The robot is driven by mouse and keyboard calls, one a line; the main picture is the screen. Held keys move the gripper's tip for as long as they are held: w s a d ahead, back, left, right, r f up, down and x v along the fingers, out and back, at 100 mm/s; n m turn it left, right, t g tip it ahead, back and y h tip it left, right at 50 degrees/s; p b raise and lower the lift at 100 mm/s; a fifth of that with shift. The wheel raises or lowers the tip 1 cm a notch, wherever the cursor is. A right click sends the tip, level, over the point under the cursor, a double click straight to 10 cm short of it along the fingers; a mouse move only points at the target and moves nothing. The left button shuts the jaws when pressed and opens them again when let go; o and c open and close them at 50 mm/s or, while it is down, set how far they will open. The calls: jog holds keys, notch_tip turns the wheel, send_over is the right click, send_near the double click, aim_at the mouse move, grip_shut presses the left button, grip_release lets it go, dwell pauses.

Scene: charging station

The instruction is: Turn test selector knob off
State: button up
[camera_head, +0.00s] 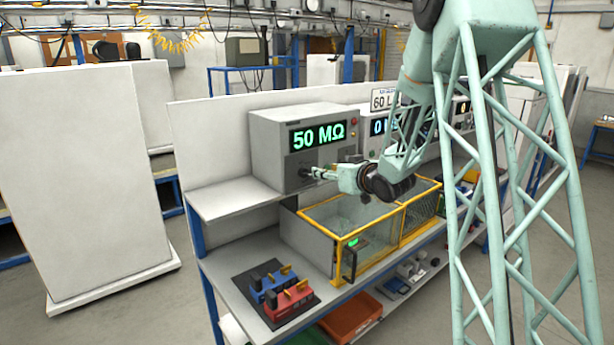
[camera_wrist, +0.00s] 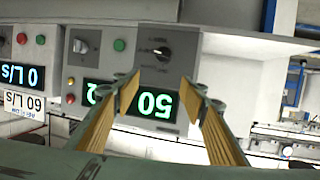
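The tester box (camera_head: 268,150) with a lit "50 MΩ" display (camera_head: 318,136) stands on the upper shelf. In the wrist view, turned upside down, its black selector knob (camera_wrist: 162,53) sits on the panel with small labels around it, too small to read. My gripper (camera_head: 314,173) is in front of the lower panel of this box. In the wrist view my gripper (camera_wrist: 163,90) is open, with its two fingers apart and nothing between them. The knob lies beyond the fingertips, between their lines. I cannot tell the exact gap from fingertips to knob.
Below my gripper is a yellow-framed enclosure (camera_head: 345,235). Blue and red parts (camera_head: 285,295) lie on a dark mat at the bench's left. The upper shelf (camera_head: 230,197) is clear at left.

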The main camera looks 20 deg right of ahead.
jog(key=w+f+y, duration=0.1)
jog(key=f, duration=0.1)
jog(key=t+y+p, duration=0.2)
jog(key=y, duration=0.1)
send_near(307, 176)
jog(key=shift+v, duration=1.8)
jog(key=shift+f, duration=0.1)
jog(key=shift+w, duration=0.15)
jog(key=shift+p+x, duration=0.7)
jog(key=shift+x, duration=6.05)
jog(key=shift+d, duration=0.1)
jog(key=shift+c, duration=0.4)
jog(key=c, duration=0.8)
